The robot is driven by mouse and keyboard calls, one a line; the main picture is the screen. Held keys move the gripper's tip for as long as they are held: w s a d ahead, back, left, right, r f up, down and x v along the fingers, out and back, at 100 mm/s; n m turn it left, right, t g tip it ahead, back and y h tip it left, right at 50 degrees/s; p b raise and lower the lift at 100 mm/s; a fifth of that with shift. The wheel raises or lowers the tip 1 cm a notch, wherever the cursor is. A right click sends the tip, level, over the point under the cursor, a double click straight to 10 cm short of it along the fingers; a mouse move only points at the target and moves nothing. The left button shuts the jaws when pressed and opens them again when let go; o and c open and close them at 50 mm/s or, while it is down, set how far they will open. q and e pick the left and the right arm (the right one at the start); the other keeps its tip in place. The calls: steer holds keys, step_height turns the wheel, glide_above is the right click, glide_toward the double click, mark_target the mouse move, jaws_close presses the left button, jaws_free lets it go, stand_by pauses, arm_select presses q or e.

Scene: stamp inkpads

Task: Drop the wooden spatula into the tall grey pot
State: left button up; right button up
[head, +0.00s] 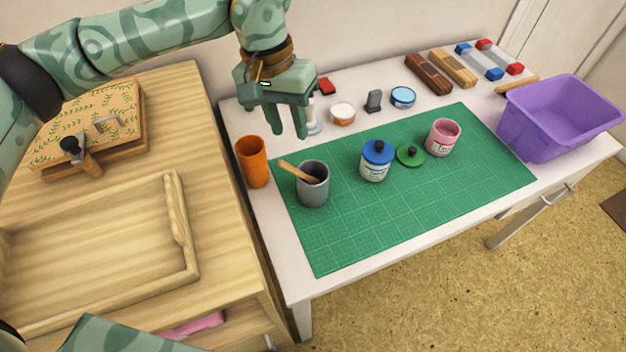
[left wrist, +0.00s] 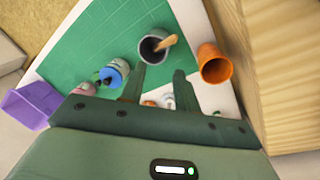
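The wooden spatula (head: 297,172) leans inside the grey pot (head: 313,188), its handle sticking out over the rim toward the upper left. The pot stands upright on the left part of the green mat (head: 420,215). In the left wrist view the spatula (left wrist: 166,43) also shows inside the pot (left wrist: 152,50). My left gripper (head: 288,134) is above the table behind the pot, its fingers apart and empty, touching neither pot nor spatula. The fingers also show apart in the left wrist view (left wrist: 158,88). My right gripper is not visible.
An orange cup (head: 253,162) stands just left of the pot. A blue-lidded jar (head: 376,162), a green lid (head: 410,155) and a pink jar (head: 443,137) stand to the right. A purple bin (head: 560,115) is at the far right. The mat's front is clear.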

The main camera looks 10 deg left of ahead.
arm_select(q)
steer(key=r, duration=0.4)
steer(key=a+r+p, duration=0.1)
steer(key=r, duration=0.1)
steer(key=shift+w, duration=0.15)
